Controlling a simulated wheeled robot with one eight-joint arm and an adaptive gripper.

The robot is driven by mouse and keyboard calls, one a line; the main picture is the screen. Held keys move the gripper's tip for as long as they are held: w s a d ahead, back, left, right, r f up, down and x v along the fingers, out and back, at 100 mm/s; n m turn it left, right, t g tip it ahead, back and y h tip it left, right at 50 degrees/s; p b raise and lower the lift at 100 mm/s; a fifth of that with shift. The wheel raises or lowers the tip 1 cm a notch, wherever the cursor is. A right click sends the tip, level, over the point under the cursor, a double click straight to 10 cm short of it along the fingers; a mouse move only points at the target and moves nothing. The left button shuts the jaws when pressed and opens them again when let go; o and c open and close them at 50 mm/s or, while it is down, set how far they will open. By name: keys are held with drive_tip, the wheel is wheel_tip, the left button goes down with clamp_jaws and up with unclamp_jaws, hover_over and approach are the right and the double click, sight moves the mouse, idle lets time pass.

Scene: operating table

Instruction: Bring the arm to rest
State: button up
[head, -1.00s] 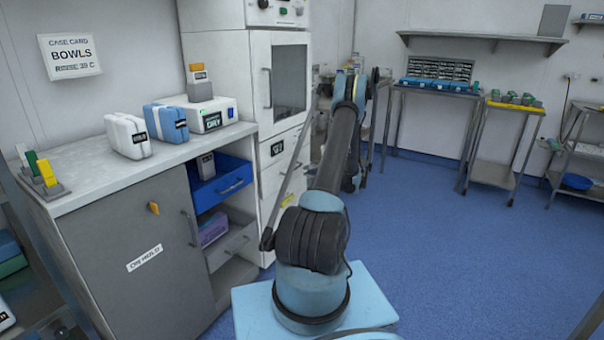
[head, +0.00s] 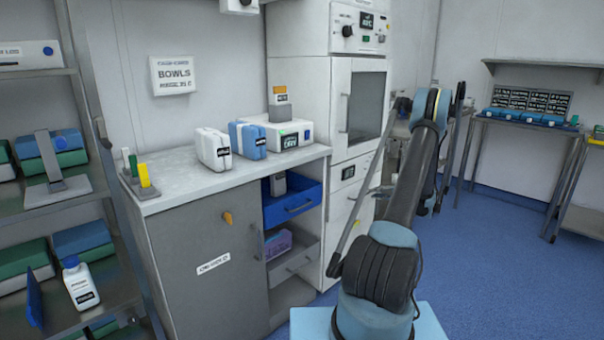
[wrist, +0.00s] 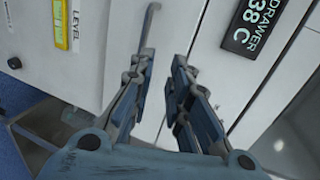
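My arm (head: 411,185) stands raised and folded at the right of the head view, in front of the white cabinet's right side. My gripper (wrist: 160,70) shows in the wrist view with its two fingers apart and nothing between them. It faces white cabinet fronts with a dark "DRAWER 38 C" label (wrist: 256,24) and a metal bar handle (wrist: 149,25). I cannot tell how far the fingers are from these fronts. In the head view the fingers are not clearly visible behind the arm.
A grey counter (head: 188,185) carries a white pack, a blue pack (head: 247,140) and a white box. Below it a blue drawer (head: 293,203) stands open. Shelving (head: 50,197) with boxes and a bottle (head: 80,283) is at left. Blue floor (head: 490,260) is clear at right.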

drive_tip(key=s+a+r+n+g+h, duration=0.2)
drive_tip(key=s+a+r+n+g, duration=0.25)
drive_tip(key=s+a+r, duration=1.05)
drive_tip(key=s+a+r+n+g+h, duration=0.1)
drive_tip(key=s+a+r, duration=0.1)
drive_tip(key=s+a, duration=0.4)
drive_tip(key=s+a+r+g+h, duration=0.2)
drive_tip(key=s+a+r, duration=0.1)
drive_tip(key=s, duration=0.6)
drive_tip(key=s+f+n+h, duration=0.2)
drive_tip(key=s+f, duration=0.2)
drive_tip(key=s, duration=0.8)
drive_tip(key=s+d+f+n+g+h, duration=0.1)
drive_tip(key=s+f+n+h, duration=0.1)
drive_tip(key=s, duration=1.1)
wheel_tip(320, 180, down, 2)
drive_tip(key=shift+s+f+h, duration=0.15)
drive_tip(key=shift+s+h, duration=0.1)
drive_tip(key=shift+h, duration=0.25)
drive_tip(key=shift+d, duration=0.1)
